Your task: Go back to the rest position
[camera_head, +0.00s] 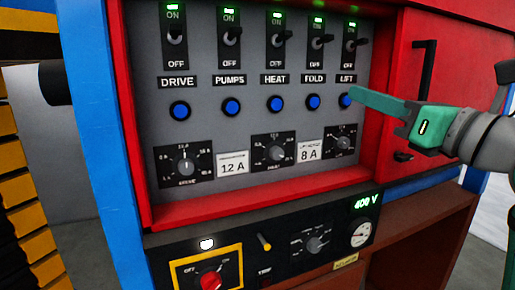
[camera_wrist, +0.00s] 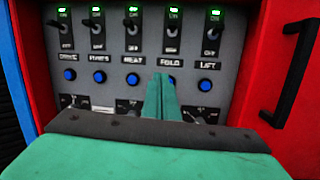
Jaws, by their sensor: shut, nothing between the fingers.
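My gripper (camera_head: 352,93) is teal and shut, with nothing between its fingers. In the head view its tip is beside the blue button under LIFT (camera_head: 345,101), in front of the panel's right side; I cannot tell whether it touches. In the wrist view my gripper (camera_wrist: 160,80) points at the panel and covers part of the blue button under FOLD (camera_wrist: 173,79). The grey panel (camera_head: 215,75) carries a row of toggle switches, each with a green light above it, over labels DRIVE, PUMPS, HEAT, FOLD and LIFT.
A red frame (camera_head: 130,120) surrounds the panel. A red door with a black handle (camera_head: 424,70) stands to the right, behind my arm. Below are dials, cards reading 12 A (camera_head: 233,168) and 8 A (camera_head: 309,154), and a black console (camera_head: 180,262) with a red knob and a 400 V display.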

